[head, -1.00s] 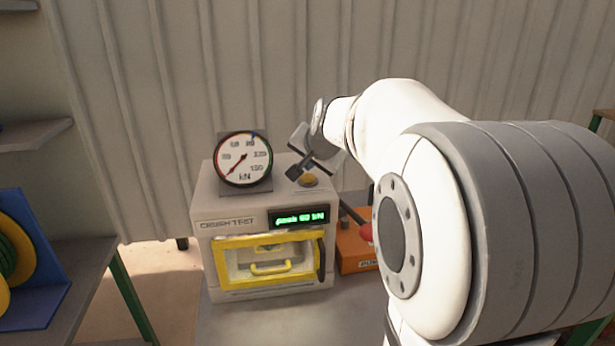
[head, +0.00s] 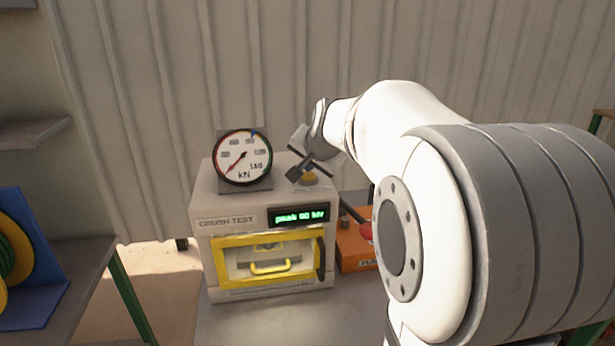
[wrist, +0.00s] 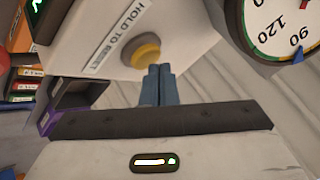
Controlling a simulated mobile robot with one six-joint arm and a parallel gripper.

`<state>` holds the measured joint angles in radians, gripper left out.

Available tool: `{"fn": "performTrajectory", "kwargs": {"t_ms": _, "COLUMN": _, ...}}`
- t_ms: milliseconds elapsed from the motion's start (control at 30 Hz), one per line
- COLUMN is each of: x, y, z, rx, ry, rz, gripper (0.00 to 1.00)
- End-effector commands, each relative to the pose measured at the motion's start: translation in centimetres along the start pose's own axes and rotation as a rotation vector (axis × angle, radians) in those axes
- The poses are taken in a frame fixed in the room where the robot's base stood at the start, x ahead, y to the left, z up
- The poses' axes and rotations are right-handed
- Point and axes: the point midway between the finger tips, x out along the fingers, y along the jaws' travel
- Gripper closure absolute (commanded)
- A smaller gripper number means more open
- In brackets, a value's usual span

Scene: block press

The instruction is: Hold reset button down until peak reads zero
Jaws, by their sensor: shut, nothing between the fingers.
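The crush test machine (head: 204,200) stands on the bench, with a green display (head: 299,216) that seems to read a peak of about 60 kN, though the digits are blurred. The yellow reset button (head: 310,179) is on its top right. In the wrist view the button (wrist: 146,50) sits beside a "HOLD TO RESET" label (wrist: 113,40). My gripper (head: 293,174) is shut and empty, just left of and above the button in the head view. In the wrist view the blue-grey fingertips (wrist: 160,70) are close beside the button; I cannot tell whether they touch it.
A round dial gauge (head: 243,157) stands on the machine's top, left of my gripper. The yellow-framed door (head: 222,264) on the front is shut. An orange box (head: 355,250) with a red-knobbed lever stands right of the machine. A shelf with a cable reel (head: 15,250) is at left.

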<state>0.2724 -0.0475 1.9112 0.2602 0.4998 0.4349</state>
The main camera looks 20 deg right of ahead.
Motion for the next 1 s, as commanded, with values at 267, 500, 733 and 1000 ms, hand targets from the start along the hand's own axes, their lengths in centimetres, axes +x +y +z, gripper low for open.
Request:
{"fn": "performTrajectory", "kwargs": {"t_ms": 267, "x": 0.03, "y": 0.02, "z": 0.02, "rx": 0.000, "ry": 0.000, "rz": 0.000, "gripper": 1.00}}
{"fn": "performTrajectory", "kwargs": {"t_ms": 500, "x": 0.24, "y": 0.17, "z": 0.18, "rx": 0.000, "ry": 0.000, "rz": 0.000, "gripper": 1.00}}
{"fn": "performTrajectory", "kwargs": {"t_ms": 733, "x": 0.44, "y": 0.32, "z": 0.32, "rx": 0.000, "ry": 0.000, "rz": 0.000, "gripper": 1.00}}
{"fn": "performTrajectory", "kwargs": {"t_ms": 1000, "x": 0.68, "y": 0.51, "z": 0.50, "rx": 0.000, "ry": 0.000, "rz": 0.000, "gripper": 1.00}}
